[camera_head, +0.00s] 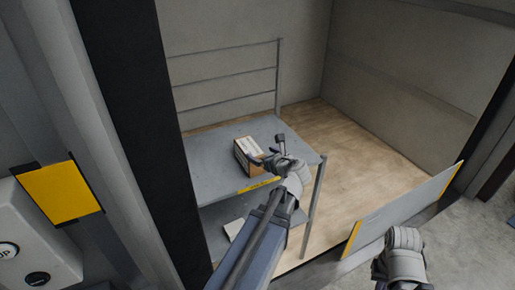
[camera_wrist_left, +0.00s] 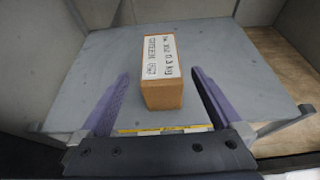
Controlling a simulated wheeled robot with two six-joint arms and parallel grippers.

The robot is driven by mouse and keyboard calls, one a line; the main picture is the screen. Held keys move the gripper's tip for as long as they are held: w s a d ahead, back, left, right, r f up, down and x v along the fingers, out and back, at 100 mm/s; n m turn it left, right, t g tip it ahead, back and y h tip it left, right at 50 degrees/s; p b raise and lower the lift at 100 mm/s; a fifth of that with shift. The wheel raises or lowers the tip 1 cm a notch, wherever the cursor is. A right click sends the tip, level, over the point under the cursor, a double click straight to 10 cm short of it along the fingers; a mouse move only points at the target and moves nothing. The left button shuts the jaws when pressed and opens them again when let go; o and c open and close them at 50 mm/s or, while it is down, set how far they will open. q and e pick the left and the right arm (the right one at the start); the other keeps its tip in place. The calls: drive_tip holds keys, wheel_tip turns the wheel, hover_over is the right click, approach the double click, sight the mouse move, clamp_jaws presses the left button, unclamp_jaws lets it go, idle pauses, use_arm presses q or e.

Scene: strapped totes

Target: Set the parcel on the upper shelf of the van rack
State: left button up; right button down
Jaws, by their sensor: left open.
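The parcel (camera_head: 243,160) is a small brown box with a white label. It rests on the grey upper shelf (camera_head: 208,168) of the van rack, near its right part. In the left wrist view the parcel (camera_wrist_left: 162,92) lies on the shelf (camera_wrist_left: 232,52), its label up. My left gripper (camera_head: 266,150) is open at the parcel. In the left wrist view its purple fingers (camera_wrist_left: 160,76) stand either side of the parcel's near part, with a gap on each side. Part of my right arm shows at the lower right, but its jaws cannot be made out.
A lower shelf (camera_head: 213,216) holds a pale flat item (camera_head: 234,228). Rails (camera_head: 225,75) rise behind the upper shelf. A rack post (camera_head: 313,205) stands at the right front. A grey panel (camera_head: 400,212) edges the van floor (camera_head: 365,150), which is clear.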

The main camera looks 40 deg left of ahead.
use_arm(q)
drive_tip(key=shift+s+d+r, duration=0.15)
drive_tip(key=shift+d, duration=0.15)
drive_tip(key=s+d+f+n+g+h, duration=0.2)
drive_tip(key=s+d+f+n+h, duration=0.1)
drive_tip(key=d, duration=0.9)
drive_tip(key=s+d+f+n+g+h, duration=0.2)
drive_tip(key=s+d+f+n+h, duration=0.2)
drive_tip(key=d+n, duration=0.6)
drive_tip(key=s+d+f+n+g+h, duration=0.2)
drive_tip(key=s+d+f+n, duration=0.4)
drive_tip(key=d, duration=0.8)
drive_tip(key=shift+s+d+f+n+h, duration=0.25)
drive_tip(key=shift+s+d+n+h, duration=0.1)
drive_tip(key=shift+s+h, duration=0.65)
